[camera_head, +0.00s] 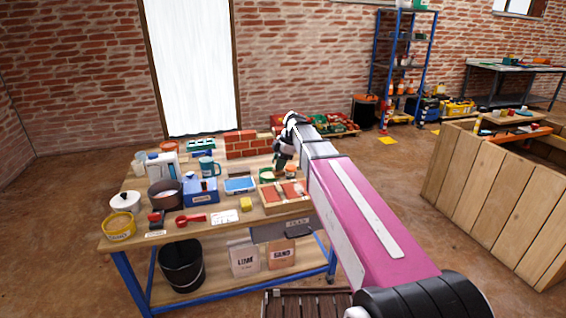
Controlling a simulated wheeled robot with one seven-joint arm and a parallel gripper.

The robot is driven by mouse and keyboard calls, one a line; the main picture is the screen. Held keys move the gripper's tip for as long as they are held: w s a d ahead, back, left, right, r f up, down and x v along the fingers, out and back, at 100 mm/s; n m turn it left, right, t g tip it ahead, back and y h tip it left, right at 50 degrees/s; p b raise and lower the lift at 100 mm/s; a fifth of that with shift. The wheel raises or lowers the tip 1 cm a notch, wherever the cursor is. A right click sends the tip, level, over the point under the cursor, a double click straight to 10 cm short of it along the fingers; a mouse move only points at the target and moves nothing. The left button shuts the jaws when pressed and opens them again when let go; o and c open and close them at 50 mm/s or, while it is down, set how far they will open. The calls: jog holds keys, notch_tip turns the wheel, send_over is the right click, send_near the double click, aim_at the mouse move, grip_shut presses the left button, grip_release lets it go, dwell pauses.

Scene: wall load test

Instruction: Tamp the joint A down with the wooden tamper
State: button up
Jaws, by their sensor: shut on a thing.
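My gripper (281,163) is above the back right part of the workbench, behind the wooden tray. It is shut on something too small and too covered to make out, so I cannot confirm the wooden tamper. The shallow wooden tray (272,208) holds reddish brick pieces (287,192) with pale joints between them. I cannot tell which joint is A. A small brick wall (246,145) stands at the back of the bench, left of my gripper. My pink arm covers the bench's right end.
The workbench (150,240) is crowded: a blue box (200,191), a dark pot (165,194), a teal mug (208,168), a yellow tin (119,227), a red scoop (191,219) and a yellow block (246,204). A wooden crate (500,195) stands right. The floor between is clear.

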aim_at(279, 176)
jog(key=shift+f, duration=2.8)
jog(key=shift+f, duration=0.55)
jog(key=shift+r, duration=0.15)
jog(key=shift+r, duration=3.4)
jog(key=shift+d, duration=0.1)
